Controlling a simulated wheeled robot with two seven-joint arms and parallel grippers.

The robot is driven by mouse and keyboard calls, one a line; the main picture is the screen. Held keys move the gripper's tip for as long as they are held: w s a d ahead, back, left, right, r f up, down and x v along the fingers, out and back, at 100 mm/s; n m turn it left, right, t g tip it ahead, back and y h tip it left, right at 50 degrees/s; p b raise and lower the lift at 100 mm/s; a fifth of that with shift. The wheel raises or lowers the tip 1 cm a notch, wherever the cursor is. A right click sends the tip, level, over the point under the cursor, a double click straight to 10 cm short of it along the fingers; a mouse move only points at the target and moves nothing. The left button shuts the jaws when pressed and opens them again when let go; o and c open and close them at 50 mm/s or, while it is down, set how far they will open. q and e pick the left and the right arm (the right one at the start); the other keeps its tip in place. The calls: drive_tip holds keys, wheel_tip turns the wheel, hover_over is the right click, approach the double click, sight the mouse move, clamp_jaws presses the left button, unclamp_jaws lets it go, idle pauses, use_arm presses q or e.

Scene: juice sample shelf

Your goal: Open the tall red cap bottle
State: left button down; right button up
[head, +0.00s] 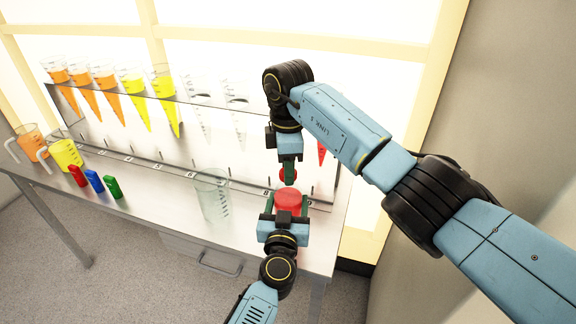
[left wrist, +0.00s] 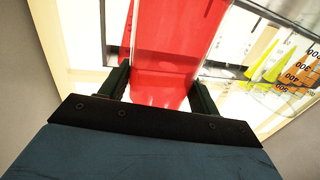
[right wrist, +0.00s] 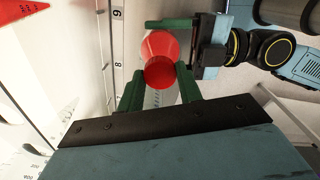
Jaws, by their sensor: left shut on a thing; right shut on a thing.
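The tall red bottle (head: 288,203) is near the right front end of the table, with its red cap (head: 290,175) above the body. My left gripper (head: 287,212) is shut on the bottle's body from the front. The red body fills the space between its fingers in the left wrist view (left wrist: 165,75). My right gripper (head: 288,178) reaches down from above and is shut on the red cap, which shows between its fingertips in the right wrist view (right wrist: 159,73). Whether the cap still touches the bottle's neck is hard to tell.
A clear beaker (head: 212,196) stands left of the bottle. Behind, a rack (head: 225,103) holds several conical tubes. Red (head: 77,176), blue (head: 95,181) and green (head: 113,187) small objects lie further left, near orange (head: 31,141) and yellow (head: 66,152) jugs.

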drive_tip(key=n, duration=0.3)
drive_tip(key=o, duration=1.1)
drive_tip(key=shift+r, duration=2.4)
drive_tip(key=shift+c, duration=0.2)
wheel_tip(320, 180, up, 3)
drive_tip(key=m, duration=0.2)
drive_tip(key=shift+f+m, duration=0.1)
drive_tip(key=shift+m, duration=0.3)
drive_tip(key=shift+f, duration=3.8)
